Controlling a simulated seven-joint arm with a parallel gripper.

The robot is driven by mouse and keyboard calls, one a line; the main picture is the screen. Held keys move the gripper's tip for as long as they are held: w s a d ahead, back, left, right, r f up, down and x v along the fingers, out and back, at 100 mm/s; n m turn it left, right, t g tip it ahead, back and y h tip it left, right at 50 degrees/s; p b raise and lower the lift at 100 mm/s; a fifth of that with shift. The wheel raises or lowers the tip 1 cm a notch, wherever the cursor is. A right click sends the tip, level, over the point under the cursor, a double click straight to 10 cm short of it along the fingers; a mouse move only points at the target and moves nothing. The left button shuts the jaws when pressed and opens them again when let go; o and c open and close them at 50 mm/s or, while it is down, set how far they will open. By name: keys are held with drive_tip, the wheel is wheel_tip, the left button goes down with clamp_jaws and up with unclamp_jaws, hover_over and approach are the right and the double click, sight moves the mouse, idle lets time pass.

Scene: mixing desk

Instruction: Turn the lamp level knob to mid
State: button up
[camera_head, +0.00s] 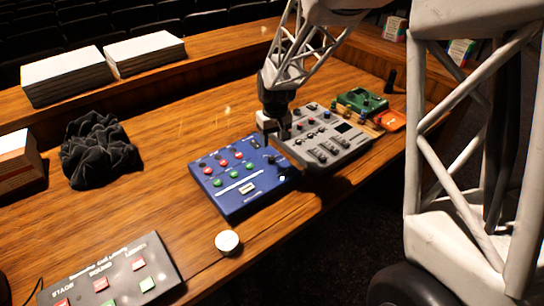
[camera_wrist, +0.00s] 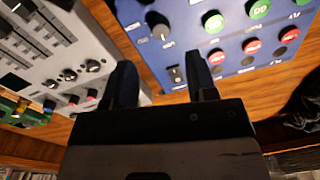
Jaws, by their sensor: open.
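A blue control box (camera_head: 222,202) with red and green buttons lies on the desk; it also shows in the wrist view (camera_wrist: 228,62). In the wrist view, a dark round knob with a pale pointer line (camera_wrist: 160,30) sits near the box's edge, beside a small switch (camera_wrist: 176,74). I cannot read a label that confirms it as the lamp level knob. My gripper (camera_head: 276,138) hangs over the gap between the blue box and a grey mixer, hiding part of the box's far edge. In the wrist view my gripper (camera_wrist: 163,78) is open, its fingers apart with nothing held.
The grey mixer (camera_head: 325,140) stands close beside the blue box. A green box (camera_head: 362,101) and an orange item (camera_head: 390,121) lie beyond. A white round object (camera_head: 228,242) and a sloped button panel (camera_head: 110,280) are nearer. Black crumpled cloth (camera_head: 98,151) lies left; bare wood separates it from the box.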

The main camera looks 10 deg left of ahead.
sight(271, 158)
drive_tip(key=shift+f, duration=0.15)
drive_tip(key=shift+s+a+f, duration=0.1)
drive_tip(key=shift+f, duration=1.75)
drive_tip(key=shift+s+a+f, duration=0.1)
drive_tip(key=shift+f, duration=1.75)
drive_tip(key=c, duration=0.9)
drive_tip(key=shift+m, duration=0.5)
drive_tip(key=m, duration=1)
drive_tip(key=shift+m+t, duration=0.3)
drive_tip(key=shift+m, duration=0.1)
